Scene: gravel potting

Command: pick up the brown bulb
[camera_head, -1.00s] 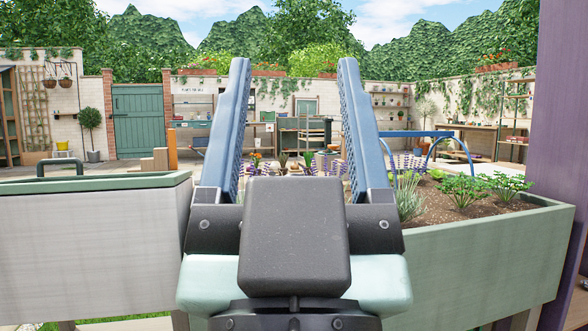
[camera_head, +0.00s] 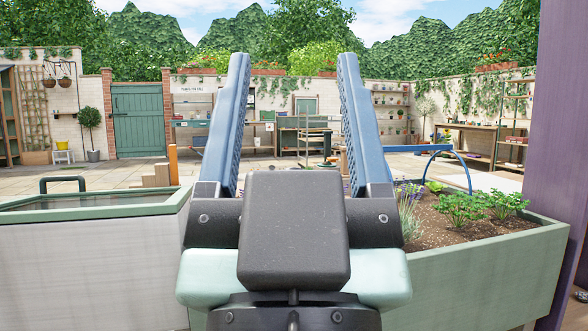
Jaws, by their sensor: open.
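My gripper (camera_head: 294,62) is open in the middle of the head view, its two blue fingers pointing up and well apart. Nothing is held between the fingers; only the far yard shows through the gap. I do not see a brown bulb in this view. The gripper and its dark housing hide the area straight ahead and below.
A green-rimmed raised bed with soil and plants (camera_head: 500,248) stands on the right. A pale box with a green rim (camera_head: 80,262) is on the left. A purple post (camera_head: 562,120) rises at far right. Paving, a green door (camera_head: 139,120) and benches lie beyond.

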